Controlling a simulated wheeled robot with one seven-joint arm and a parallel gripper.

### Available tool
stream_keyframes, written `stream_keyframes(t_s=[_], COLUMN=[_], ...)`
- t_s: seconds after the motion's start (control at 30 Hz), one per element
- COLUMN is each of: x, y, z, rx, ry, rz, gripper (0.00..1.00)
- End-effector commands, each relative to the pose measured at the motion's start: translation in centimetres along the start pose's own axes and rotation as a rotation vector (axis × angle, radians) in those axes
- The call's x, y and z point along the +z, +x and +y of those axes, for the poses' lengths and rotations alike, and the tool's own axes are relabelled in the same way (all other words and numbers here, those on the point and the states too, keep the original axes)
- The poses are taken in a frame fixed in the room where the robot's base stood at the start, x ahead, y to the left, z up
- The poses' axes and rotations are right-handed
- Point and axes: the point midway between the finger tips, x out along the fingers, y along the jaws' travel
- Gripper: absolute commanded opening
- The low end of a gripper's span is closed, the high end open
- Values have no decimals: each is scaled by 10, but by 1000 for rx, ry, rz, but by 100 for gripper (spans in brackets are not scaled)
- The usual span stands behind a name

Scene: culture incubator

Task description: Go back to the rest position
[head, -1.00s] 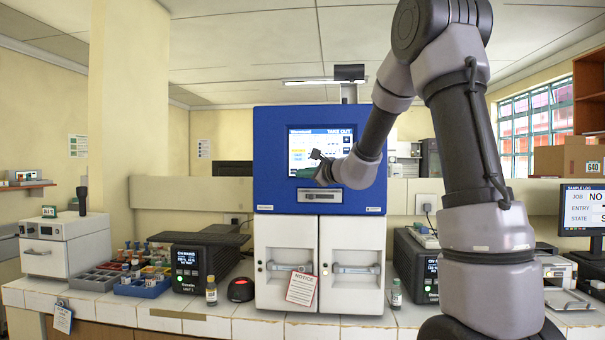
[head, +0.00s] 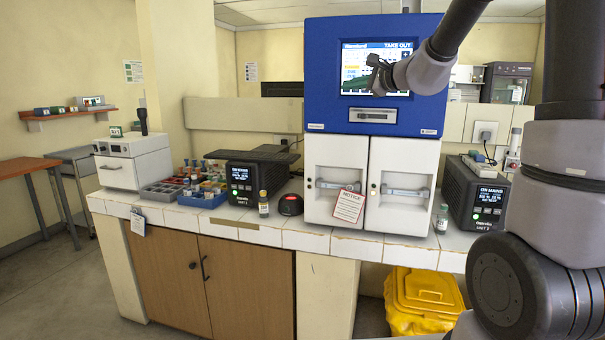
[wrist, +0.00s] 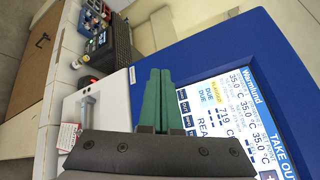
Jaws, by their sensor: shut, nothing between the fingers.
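My gripper (head: 378,70) is in front of the touchscreen (head: 374,68) of the blue and white incubator (head: 327,75). In the wrist view the green fingers of my gripper (wrist: 158,100) are together and empty, with the screen (wrist: 235,120) to their right, reading "TAKE OUT". I cannot tell from the head view how far the fingertips are from the screen.
A small vial (head: 263,204) and a black and red device (head: 290,204) stand left of the incubator; another vial (head: 442,218) stands to its right. Dark units (head: 475,198) flank it. A yellow bin (head: 425,298) is below the counter.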

Motion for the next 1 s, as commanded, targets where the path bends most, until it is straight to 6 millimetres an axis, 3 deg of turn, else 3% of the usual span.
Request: stream_keyframes(t_s=[0.03,0.13,0.23,0.33,0.5,0.7,0.83,1.0], x=[23,58,79,89,81,57,47,43], y=[-18,-53,-92,-133,-205,-269,-289,-295], z=[8,36,66,97,140,162,165,166], rx=[51,181,311,439,643,815,869,888], ry=[-75,-233,-397,-565,-852,-1110,-1192,-1217], rz=[-29,-71,-89,-82,-14,109,161,178], gripper=[0,0,0,0,0,0,0,0])
